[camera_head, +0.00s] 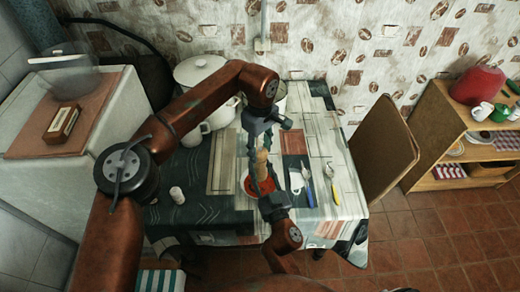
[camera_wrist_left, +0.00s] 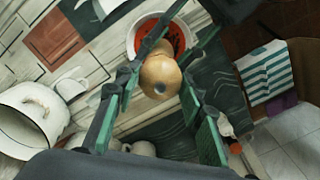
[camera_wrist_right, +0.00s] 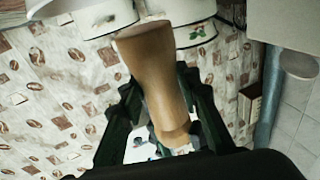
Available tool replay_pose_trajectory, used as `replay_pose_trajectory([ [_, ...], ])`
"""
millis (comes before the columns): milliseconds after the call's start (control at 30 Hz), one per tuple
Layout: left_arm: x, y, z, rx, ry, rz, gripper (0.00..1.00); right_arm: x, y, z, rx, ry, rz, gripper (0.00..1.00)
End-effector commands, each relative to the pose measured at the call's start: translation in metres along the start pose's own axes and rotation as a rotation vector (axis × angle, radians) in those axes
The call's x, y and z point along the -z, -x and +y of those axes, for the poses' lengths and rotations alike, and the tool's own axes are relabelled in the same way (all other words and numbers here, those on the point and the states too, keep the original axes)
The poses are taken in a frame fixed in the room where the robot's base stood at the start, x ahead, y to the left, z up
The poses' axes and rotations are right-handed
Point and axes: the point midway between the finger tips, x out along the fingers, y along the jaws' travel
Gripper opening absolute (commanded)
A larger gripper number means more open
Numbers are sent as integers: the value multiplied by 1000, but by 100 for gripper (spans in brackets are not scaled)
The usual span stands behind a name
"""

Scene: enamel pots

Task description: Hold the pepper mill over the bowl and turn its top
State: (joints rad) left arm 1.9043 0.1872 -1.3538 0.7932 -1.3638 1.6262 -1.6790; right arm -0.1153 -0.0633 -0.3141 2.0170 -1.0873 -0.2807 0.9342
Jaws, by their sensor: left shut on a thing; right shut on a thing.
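The wooden pepper mill (camera_head: 262,165) stands roughly upright over the red bowl (camera_head: 246,186) on the table. My left gripper (camera_head: 262,148) comes from above and is shut on the mill's upper part. In the left wrist view the mill's round top (camera_wrist_left: 161,76) lies between the fingers, with the red bowl (camera_wrist_left: 150,38) beyond it. My right gripper (camera_head: 266,182) comes from the front and is shut on the mill's body lower down. In the right wrist view the mill (camera_wrist_right: 155,75) leans across between the dark fingers. Part of the bowl is hidden behind the right gripper.
White enamel pots (camera_head: 197,69) stand at the back left of the table. Cutlery (camera_head: 332,182) lies to the right of the bowl. A small white shaker (camera_head: 177,195) is at the front left. A brown chair (camera_head: 384,145) stands at the right table edge.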

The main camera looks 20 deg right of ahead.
Motion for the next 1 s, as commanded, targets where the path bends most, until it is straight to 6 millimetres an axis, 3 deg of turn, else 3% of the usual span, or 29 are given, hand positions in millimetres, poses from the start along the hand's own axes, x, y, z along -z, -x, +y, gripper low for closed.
replay_pose_trajectory([
  [433,2,1,1,-3,-274,6,12,0,0,-1,2,-1,-1,0],
  [1000,2,2,1,-3,-335,6,12,0,0,-1,2,0,-1,0],
])
